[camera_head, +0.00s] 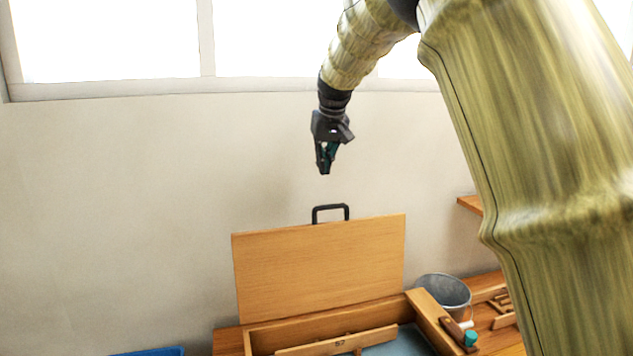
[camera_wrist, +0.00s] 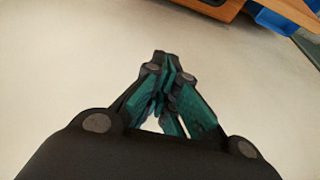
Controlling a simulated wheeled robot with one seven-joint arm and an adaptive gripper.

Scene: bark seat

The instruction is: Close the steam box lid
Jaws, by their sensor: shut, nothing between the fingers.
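The steam box (camera_head: 428,318) is a wooden box at the bottom of the head view. Its lid (camera_head: 320,270) stands open, raised nearly upright at the back, with a black handle (camera_head: 331,207) on its top edge. My gripper (camera_head: 325,170) is shut and empty, pointing down a little above the handle in the picture and apart from it. In the wrist view, my gripper (camera_wrist: 165,62) shows its fingertips together with nothing between them. The front of the box is cut off by the lower picture edge.
A grey metal bucket (camera_head: 445,291) stands right of the box, near a tool with a teal end (camera_head: 470,338) and wooden pieces (camera_head: 503,308). A blue object (camera_head: 150,352) shows at bottom left. A wooden shelf edge (camera_head: 470,204) juts out at right. The wall behind is bare.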

